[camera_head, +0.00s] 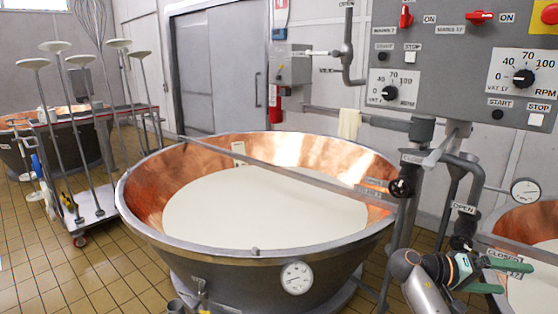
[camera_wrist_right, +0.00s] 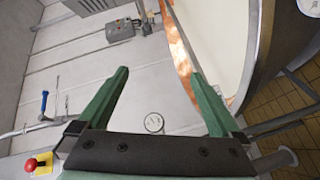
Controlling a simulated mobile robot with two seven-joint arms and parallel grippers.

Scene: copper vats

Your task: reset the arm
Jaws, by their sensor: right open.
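My right gripper (camera_head: 515,277) has green fingers and is at the lower right of the head view. Its fingers are apart with nothing between them, and they point to the right, near the second copper vat (camera_head: 535,215). In the right wrist view the open gripper (camera_wrist_right: 160,74) shows two green fingers wide apart, with a wall and part of a vat beyond. The right forearm comes up from the bottom edge. My left gripper is not in view.
A large copper vat (camera_head: 155,180) of white liquid fills the middle. A control panel (camera_head: 455,75) hangs above pipes and a valve (camera_head: 400,188) close to my right arm. A wheeled rack (camera_head: 95,218) stands left. Tiled floor (camera_head: 60,285) is free at lower left.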

